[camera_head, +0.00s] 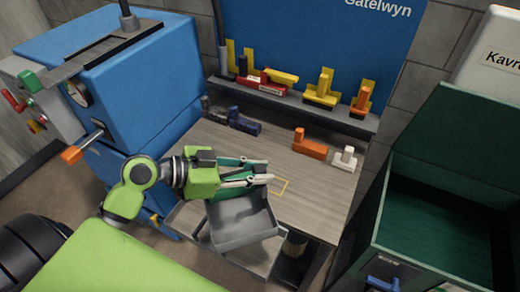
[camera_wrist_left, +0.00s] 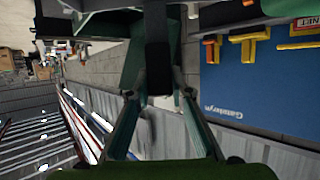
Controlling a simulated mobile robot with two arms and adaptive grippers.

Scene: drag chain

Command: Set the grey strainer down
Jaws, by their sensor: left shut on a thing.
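The grey strainer (camera_head: 240,220) is an open, scoop-like grey piece just below and in front of my left gripper (camera_head: 268,172) in the head view. It hangs tilted over the front edge of the wooden workbench (camera_head: 315,208). My left gripper is shut on it, though the fingers hide the gripped part. In the left wrist view the gripper fingers (camera_wrist_left: 155,92) close in around a dark upright piece; I cannot tell which part of the strainer that is. My right gripper is not in view.
A blue machine (camera_head: 150,75) stands left. A dark blue part (camera_head: 240,122), an orange part (camera_head: 310,146) and a white part (camera_head: 345,158) lie on the bench. Yellow and red parts stand on the shelf (camera_head: 290,98) behind. A green bin (camera_head: 445,215) is at right. The bench middle is clear.

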